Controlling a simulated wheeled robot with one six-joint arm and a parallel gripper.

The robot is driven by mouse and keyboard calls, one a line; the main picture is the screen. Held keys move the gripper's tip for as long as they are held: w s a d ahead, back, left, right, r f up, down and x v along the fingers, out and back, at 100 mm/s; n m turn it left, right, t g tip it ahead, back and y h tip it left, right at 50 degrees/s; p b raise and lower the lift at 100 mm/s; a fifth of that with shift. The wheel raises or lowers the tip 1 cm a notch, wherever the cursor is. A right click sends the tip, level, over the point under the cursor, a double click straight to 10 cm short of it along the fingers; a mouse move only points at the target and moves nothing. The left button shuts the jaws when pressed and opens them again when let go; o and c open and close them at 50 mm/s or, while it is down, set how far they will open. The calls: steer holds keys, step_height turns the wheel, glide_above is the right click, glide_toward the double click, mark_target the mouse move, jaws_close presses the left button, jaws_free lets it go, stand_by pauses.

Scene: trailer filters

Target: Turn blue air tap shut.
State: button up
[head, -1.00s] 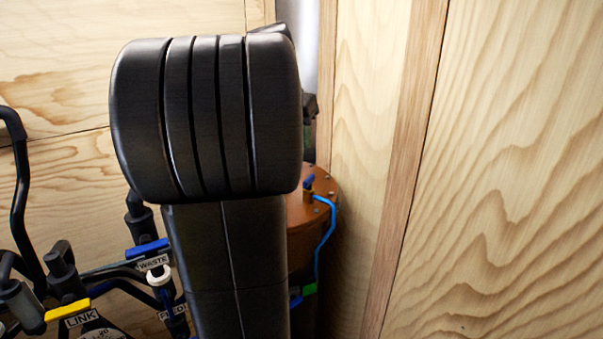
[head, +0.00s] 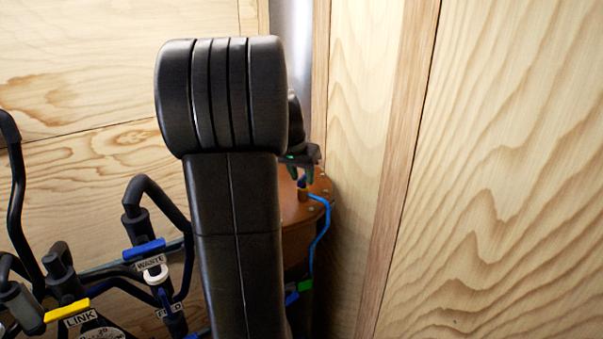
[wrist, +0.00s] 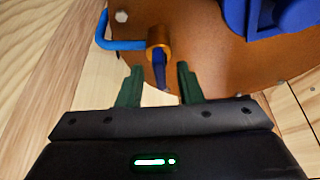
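The blue air tap is a small blue lever (wrist: 158,66) on a brass fitting (wrist: 158,38), with a blue hose (wrist: 122,44) running from it. It sits on top of the orange-brown vessel (wrist: 205,50). In the head view the tap (head: 303,183) is partly hidden by my gripper (head: 302,171), which is just above it. In the wrist view my gripper (wrist: 159,85) is open, its green fingers on either side of the lever's free end. I cannot tell whether either finger touches it.
A larger blue part (wrist: 285,17) is on the vessel in the wrist view. Wooden wall panels (head: 500,170) stand close on the right. Black pipes with WASTE (head: 150,262) and LINK (head: 80,317) labels, and blue and yellow handles, crowd the lower left.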

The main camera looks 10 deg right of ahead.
jaws_close()
stand_by(0.3)
steer(key=m, duration=0.1)
steer(key=m+b, duration=0.1)
steer(key=m, duration=0.1)
steer(key=shift+w+a+f+g+h+b, duration=0.1)
steer(key=shift+w+a+g+h+b, duration=0.05)
steer(key=shift+g+h+b, duration=0.2)
steer(key=m+g+h, duration=0.1)
steer(key=m, duration=0.2)
steer(key=shift+w+m, duration=0.15)
steer(key=shift+m, duration=0.15)
steer(key=m+g, duration=0.1)
steer(key=m, duration=0.2)
steer(key=shift+w+m+g, duration=0.15)
steer(key=shift+m+g, duration=0.15)
steer(key=shift+g, duration=0.05)
steer(key=shift+w+m+g+y+p, duration=0.15)
steer(key=shift+m+g, duration=0.25)
steer(key=shift+m, duration=0.65)
steer(key=shift+m+g+y+p, duration=0.15)
steer(key=shift+m+g, duration=0.25)
steer(key=shift+m, duration=0.65)
